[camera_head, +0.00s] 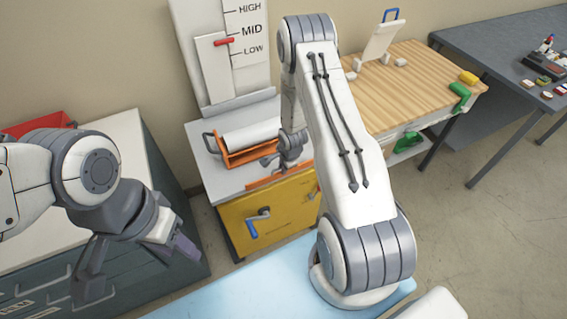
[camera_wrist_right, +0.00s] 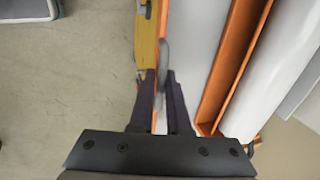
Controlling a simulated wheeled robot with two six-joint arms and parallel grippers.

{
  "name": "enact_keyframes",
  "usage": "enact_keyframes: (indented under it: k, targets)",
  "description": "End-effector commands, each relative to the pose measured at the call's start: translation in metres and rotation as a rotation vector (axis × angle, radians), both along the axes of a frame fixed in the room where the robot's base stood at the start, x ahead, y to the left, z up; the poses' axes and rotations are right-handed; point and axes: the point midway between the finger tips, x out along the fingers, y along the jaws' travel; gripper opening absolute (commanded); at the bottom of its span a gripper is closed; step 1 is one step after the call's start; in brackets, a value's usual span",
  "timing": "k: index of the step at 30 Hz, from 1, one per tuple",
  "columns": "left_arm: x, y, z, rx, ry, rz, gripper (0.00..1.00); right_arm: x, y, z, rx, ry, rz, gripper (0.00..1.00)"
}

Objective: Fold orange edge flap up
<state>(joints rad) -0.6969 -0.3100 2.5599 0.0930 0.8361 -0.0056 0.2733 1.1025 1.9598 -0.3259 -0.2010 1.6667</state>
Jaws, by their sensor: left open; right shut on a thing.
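The orange edge flap (camera_head: 270,179) is a narrow strip along the front top edge of the yellow cabinet (camera_head: 275,210). In the right wrist view the flap (camera_wrist_right: 164,22) runs along the edge of the pale top. My right gripper (camera_head: 272,161) is at the flap, its dark fingers (camera_wrist_right: 162,82) shut around a grey upright piece that appears to be the flap's tab. The exact contact is partly hidden by the fingers. My left gripper (camera_head: 137,266) is open and empty, at the lower left, well away from the flap.
A white roll (camera_head: 250,134) lies in an orange cradle (camera_head: 238,157) behind the flap. A blue-handled crank (camera_head: 252,228) sticks out of the cabinet front. A wooden-topped bench (camera_head: 425,85) stands to the right, a drawer cabinet (camera_head: 125,140) to the left. Open floor (camera_head: 480,230) lies at right.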

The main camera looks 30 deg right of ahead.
Motion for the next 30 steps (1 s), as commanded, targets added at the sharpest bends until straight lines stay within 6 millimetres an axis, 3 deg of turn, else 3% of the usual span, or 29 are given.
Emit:
enact_keyframes:
  k: [3,23,24,25,26,30]
  targets:
    - [0.0000,0.0000,0.0042,0.000,0.000,-0.001,0.47,0.0093,0.0003,0.0044,-0.003,-0.026,0.010,0.00]
    - [-0.0001,0.0000,0.0067,0.000,0.000,-0.001,0.47,0.0112,-0.0064,0.0058,-0.006,-0.034,0.001,0.00]
    - [-0.0001,0.0000,0.0067,0.000,0.000,-0.001,0.47,0.0113,-0.0065,0.0058,-0.006,-0.035,0.001,0.26]
    - [-0.0001,0.0000,0.0067,0.000,0.000,-0.001,0.47,0.0114,-0.0065,0.0059,-0.006,-0.035,0.000,0.37]
    - [-0.0001,0.0000,0.0067,0.000,0.000,-0.001,0.47,0.0113,-0.0065,0.0060,-0.006,-0.035,0.000,0.41]
    - [0.0000,0.0000,0.0068,0.000,0.000,-0.001,0.47,0.0100,-0.0063,0.0053,-0.005,-0.031,-0.001,0.41]
